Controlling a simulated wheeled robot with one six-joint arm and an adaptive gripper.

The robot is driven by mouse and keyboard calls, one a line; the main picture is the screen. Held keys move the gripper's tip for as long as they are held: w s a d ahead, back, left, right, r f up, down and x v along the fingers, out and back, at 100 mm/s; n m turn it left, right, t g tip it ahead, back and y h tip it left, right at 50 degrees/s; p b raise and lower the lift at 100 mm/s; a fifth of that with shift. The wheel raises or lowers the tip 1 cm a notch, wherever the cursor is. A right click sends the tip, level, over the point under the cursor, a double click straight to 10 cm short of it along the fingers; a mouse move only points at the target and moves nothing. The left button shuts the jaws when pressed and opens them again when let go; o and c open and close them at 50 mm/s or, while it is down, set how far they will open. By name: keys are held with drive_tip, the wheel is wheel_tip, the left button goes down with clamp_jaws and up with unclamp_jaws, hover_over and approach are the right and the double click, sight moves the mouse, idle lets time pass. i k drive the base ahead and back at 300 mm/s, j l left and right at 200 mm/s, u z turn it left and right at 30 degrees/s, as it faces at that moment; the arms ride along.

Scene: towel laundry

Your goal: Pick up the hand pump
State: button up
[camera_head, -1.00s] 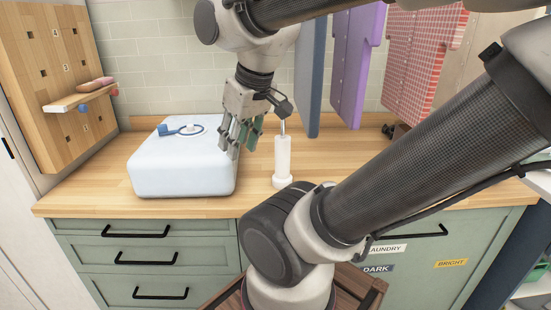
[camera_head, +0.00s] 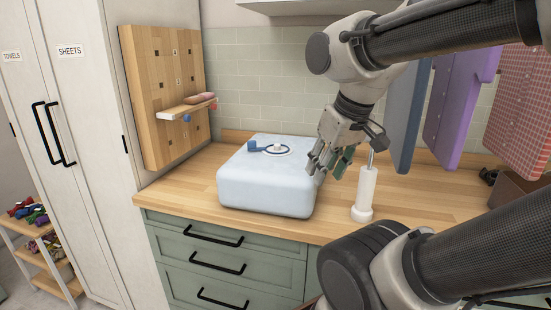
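The hand pump (camera_head: 366,192) is a white upright cylinder with a wider foot and a thin grey rod rising from its top. It stands on the wooden counter in the head view. My gripper (camera_head: 329,167) points down just left of the pump's upper part, above the right edge of a puffy pale-blue block. Its fingers look spread apart with nothing between them. The gripper appears clear of the pump, though the exact depth gap is hard to tell. The top of the rod is partly hidden by my wrist.
The pale-blue block (camera_head: 262,185) has a round valve with a blue cap (camera_head: 254,146) on top. A wooden pegboard (camera_head: 165,90) with a small shelf stands at the left. The wooden counter (camera_head: 185,180) is bare at left.

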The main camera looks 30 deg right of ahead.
sight(360, 212)
drive_tip(key=i+j, duration=0.1)
drive_tip(key=j, duration=0.4)
drive_tip(key=i+j, duration=0.1)
drive_tip(key=j, duration=0.4)
drive_tip(key=j+z, duration=0.7)
drive_tip(key=z, duration=0.15)
drive_tip(key=j+z, duration=0.4)
drive_tip(key=z, duration=0.85)
